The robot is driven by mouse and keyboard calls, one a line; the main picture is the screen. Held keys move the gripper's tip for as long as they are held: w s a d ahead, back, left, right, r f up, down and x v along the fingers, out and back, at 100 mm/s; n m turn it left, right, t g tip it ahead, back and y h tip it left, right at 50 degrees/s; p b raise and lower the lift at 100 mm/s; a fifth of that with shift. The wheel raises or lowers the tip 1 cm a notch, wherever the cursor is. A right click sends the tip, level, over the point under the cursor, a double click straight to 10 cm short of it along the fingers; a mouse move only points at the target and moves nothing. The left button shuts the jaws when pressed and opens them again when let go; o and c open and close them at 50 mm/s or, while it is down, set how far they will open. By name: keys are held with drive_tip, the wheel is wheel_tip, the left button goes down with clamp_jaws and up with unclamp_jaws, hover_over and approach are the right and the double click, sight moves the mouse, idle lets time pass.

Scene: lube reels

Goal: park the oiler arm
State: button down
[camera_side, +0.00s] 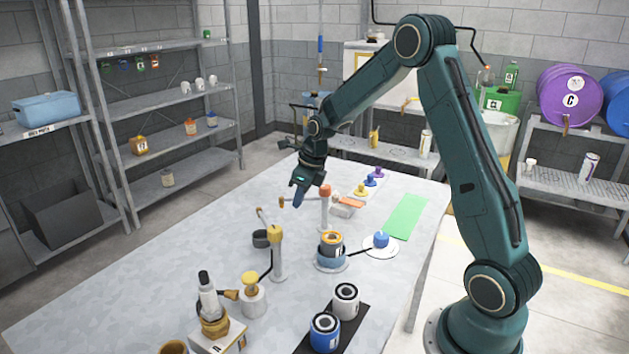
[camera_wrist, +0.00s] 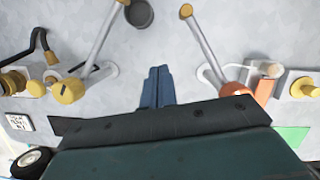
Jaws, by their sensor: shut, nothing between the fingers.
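Two posts with swing arms stand on the table, and I cannot tell which is the oiler arm. The yellow-topped post (camera_side: 276,252) has a thin arm reaching up-left; its yellow cap (camera_wrist: 68,90) is at left in the wrist view, the arm (camera_wrist: 103,45) slanting up. The orange-topped post (camera_side: 325,208) has an arm pointing left to a brown tip (camera_side: 282,202); in the wrist view this arm (camera_wrist: 207,45) slants up-left from the orange cap (camera_wrist: 236,90). My gripper (camera_side: 299,203) is shut and empty; its blue fingers (camera_wrist: 157,82) show between the two arms, apart from both.
A dark cup (camera_side: 261,239) sits beside the yellow-topped post; it also shows in the wrist view (camera_wrist: 139,13). An orange-ringed reel (camera_side: 331,243) stands right of it. Two cans (camera_side: 325,332) stand on a black mat at the front. A green sheet (camera_side: 406,217) lies at right.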

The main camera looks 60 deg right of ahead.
wheel_tip(320, 180, up, 9)
drive_tip(key=s+a, duration=0.1)
drive_tip(key=a, duration=0.1)
drive_tip(key=shift+s+f, duration=0.2)
drive_tip(key=shift+s, duration=0.05)
drive_tip(key=s+a+r+n+t, duration=0.1)
drive_tip(key=s+a+r+n, duration=0.4)
drive_tip(key=s+n, duration=0.3)
drive_tip(key=s+a+r+n, duration=0.4)
drive_tip(key=s+a+n, duration=0.15)
drive_tip(key=n, duration=0.35)
drive_tip(key=s+a+n+t, duration=0.1)
drive_tip(key=s+a+n, duration=0.3)
drive_tip(key=s+n, duration=1)
drive_tip(key=shift+f+n+h, duration=0.3)
drive_tip(key=shift+n+h, duration=0.1)
drive_tip(key=shift+n, duration=0.8)
drive_tip(key=shift+a, duration=0.1)
